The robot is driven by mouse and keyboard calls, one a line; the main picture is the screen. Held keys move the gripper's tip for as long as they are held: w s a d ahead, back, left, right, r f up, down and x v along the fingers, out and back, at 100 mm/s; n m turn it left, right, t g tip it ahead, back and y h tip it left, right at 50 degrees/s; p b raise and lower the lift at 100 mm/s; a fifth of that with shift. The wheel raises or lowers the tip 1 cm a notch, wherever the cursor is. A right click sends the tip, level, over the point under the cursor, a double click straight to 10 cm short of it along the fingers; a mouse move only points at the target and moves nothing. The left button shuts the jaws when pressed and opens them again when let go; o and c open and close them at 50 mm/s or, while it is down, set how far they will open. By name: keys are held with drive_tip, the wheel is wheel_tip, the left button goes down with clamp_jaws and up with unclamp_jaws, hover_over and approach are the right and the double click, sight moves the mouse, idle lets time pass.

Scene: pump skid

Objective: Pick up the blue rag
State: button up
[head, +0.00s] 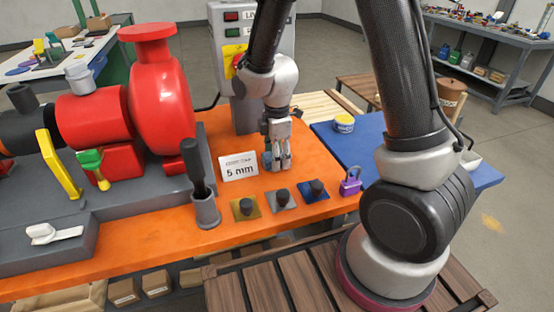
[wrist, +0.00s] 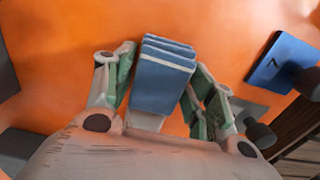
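The blue rag (wrist: 162,84) is a folded, layered blue block with pale edges. In the wrist view it lies between the two fingers of my gripper (wrist: 165,62), over the orange bench top. The fingers stand close on both sides of it; whether they press on it, I cannot tell. In the head view my gripper (head: 277,165) points down at the orange bench, behind the row of square plates. Only a small bluish bit of the rag shows there at the fingers; they hide the rest.
A "5 mm" card (head: 238,167) and a grey holder with a dark-handled tool (head: 205,208) stand left of my gripper. Knobbed plates (head: 282,200) and a purple padlock (head: 350,182) line the front edge. A red pump (head: 157,95) stands left, a blue mat (head: 365,150) right.

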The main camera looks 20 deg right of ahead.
drive_tip(key=c, duration=0.5)
wheel_tip(320, 180, up, 10)
idle(0.3)
